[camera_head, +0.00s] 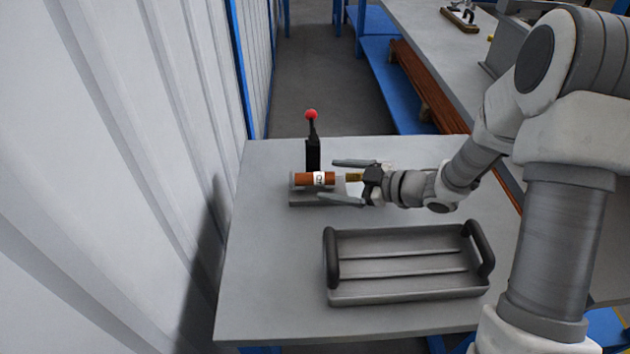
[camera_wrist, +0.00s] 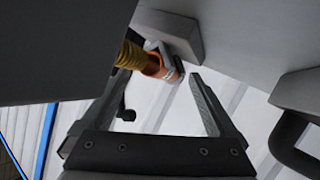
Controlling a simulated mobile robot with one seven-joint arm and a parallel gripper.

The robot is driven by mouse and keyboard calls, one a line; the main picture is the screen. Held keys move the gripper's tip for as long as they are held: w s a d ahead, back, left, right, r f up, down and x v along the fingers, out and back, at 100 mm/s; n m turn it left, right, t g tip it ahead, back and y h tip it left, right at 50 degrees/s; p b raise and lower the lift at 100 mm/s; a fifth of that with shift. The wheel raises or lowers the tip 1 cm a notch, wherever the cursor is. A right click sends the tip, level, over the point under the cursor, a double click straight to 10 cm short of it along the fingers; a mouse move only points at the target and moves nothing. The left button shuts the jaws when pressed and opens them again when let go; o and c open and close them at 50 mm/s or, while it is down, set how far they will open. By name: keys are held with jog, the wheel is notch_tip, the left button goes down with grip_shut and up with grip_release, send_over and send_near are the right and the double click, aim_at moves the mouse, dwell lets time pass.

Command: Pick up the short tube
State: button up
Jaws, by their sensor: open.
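The short tube (camera_head: 303,180) is orange-brown with a white label band and lies level on a grey block fixture (camera_head: 309,199) near the back left of the table. It also shows in the wrist view (camera_wrist: 153,66), between my fingers. My gripper (camera_head: 328,179) is open and comes in from the right. Its fingertips appear on either side of the tube's right end, apart from it. A brass-yellow ribbed piece (camera_head: 354,177) lies in line with the tube, between the fingers; it shows in the wrist view (camera_wrist: 130,54) too. Whether it joins the tube is unclear.
A black upright lever with a red knob (camera_head: 311,115) stands just behind the fixture. A grey tray (camera_head: 410,292) with two dark handles sits in front of my gripper. A white corrugated wall (camera_head: 130,150) runs along the left. The table's front left is clear.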

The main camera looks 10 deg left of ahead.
jog(key=shift+x, duration=1.5)
jog(key=shift+s, duration=0.1)
grip_shut()
